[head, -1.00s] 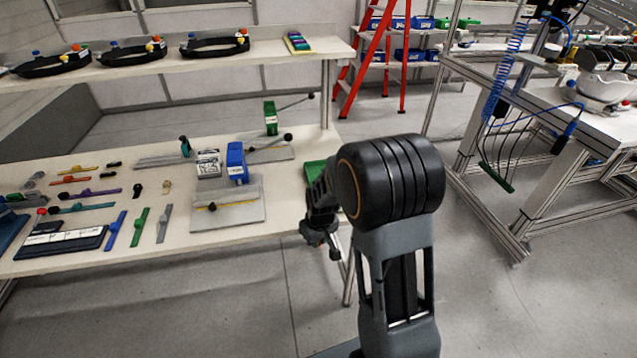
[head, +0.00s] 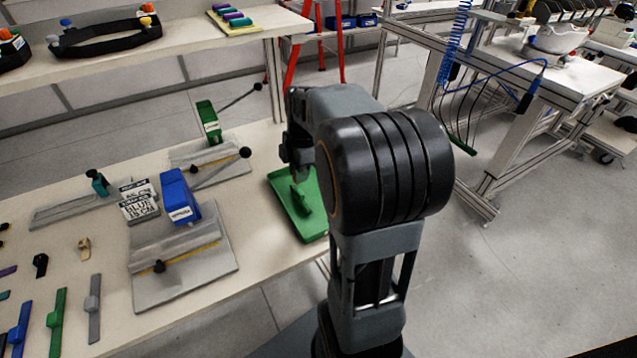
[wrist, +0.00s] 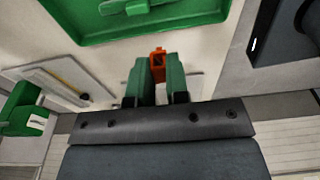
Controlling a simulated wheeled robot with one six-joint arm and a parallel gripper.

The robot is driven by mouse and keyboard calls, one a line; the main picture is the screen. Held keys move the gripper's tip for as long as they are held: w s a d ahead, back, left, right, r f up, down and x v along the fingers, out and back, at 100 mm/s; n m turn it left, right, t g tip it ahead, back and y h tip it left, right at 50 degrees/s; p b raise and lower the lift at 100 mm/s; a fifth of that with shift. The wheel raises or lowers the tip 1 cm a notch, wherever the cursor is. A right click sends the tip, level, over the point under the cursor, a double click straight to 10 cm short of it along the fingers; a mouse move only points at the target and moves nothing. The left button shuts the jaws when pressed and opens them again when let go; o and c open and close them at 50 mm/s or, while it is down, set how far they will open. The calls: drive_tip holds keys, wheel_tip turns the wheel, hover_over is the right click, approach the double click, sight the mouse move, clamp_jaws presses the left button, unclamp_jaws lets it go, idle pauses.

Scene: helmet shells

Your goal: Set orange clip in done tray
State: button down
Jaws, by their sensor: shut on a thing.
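The orange clip (wrist: 158,58) is held between the green fingertips of my gripper (wrist: 158,70) in the wrist view. The clip's lower part is hidden between the fingers. A green tray (wrist: 200,14), which looks like the done tray, lies just ahead of the clip in the wrist view, with a green piece (wrist: 135,7) inside. In the head view the tray (head: 316,229) sits at the right edge of the bench, and my gripper (head: 299,172) is at its far part. The orange clip cannot be made out in the head view.
A grey fixture with a blue block (head: 178,196) stands left of the tray. Another with a green block (head: 208,122) and a black-knobbed lever (head: 245,152) is behind it. Loose clips, including a grey one (head: 94,308), lie at front left. A shelf (head: 180,58) runs above the bench.

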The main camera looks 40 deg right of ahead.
drive_tip(key=d+f, duration=0.2)
drive_tip(key=w+d+f, duration=0.1)
drive_tip(key=d+f, duration=0.1)
drive_tip(key=d, duration=0.1)
drive_tip(key=d+f, duration=0.2)
drive_tip(key=d, duration=0.1)
drive_tip(key=shift+w+d+f, duration=0.15)
drive_tip(key=shift+w+f, duration=0.05)
drive_tip(key=shift+f, duration=0.1)
drive_tip(key=shift+w+d+f, duration=0.1)
drive_tip(key=shift+d+f, duration=0.45)
drive_tip(key=shift+f, duration=1.7)
drive_tip(key=shift+f, duration=0.1)
drive_tip(key=c, duration=1.1)
unclamp_jaws()
